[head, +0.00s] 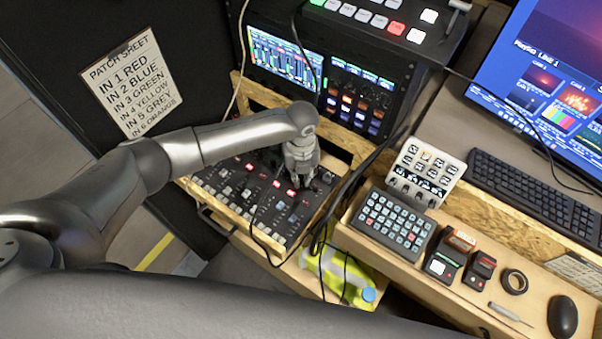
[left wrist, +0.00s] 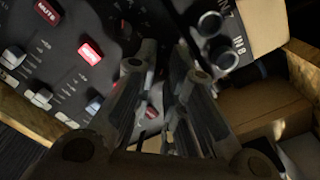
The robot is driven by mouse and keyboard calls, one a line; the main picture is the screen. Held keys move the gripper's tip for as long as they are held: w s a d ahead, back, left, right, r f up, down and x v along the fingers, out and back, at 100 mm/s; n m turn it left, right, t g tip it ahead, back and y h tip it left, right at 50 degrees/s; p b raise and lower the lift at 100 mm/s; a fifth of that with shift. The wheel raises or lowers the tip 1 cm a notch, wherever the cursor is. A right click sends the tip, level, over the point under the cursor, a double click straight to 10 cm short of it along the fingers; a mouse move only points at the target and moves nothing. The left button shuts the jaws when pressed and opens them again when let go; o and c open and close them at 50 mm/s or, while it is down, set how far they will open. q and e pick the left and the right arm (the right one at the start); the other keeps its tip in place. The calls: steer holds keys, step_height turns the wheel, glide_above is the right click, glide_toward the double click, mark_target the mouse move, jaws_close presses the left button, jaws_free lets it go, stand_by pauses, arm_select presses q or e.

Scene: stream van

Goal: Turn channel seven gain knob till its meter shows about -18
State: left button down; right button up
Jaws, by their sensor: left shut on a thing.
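The audio mixer (head: 235,185) lies in a wooden-edged bay, with rows of faders and lit red mute buttons. My left gripper (head: 303,180) is down at its upper right part. In the left wrist view the fingers (left wrist: 168,62) are close together at the panel, beside the jacks marked IN 7 (left wrist: 209,22) and IN 8 (left wrist: 222,56). The gripper is shut on a small knob that the fingers hide; its channel number cannot be read. The meter screen (head: 284,62) above shows several coloured bars, too small to read values. My right gripper is not in view.
Black cables run across the mixer's right side. A keypad (head: 392,224), a white button box (head: 426,172), a black tape roll (head: 514,281) and a mouse (head: 562,316) are on the desk to the right. A patch sheet (head: 133,82) hangs at left.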

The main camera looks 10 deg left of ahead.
mark_target(301, 177)
arm_select(q)
steer(key=shift+w+r, duration=0.1)
stand_by(0.4)
steer(key=c, duration=1.7)
jaws_free()
step_height(301, 177, up, 12)
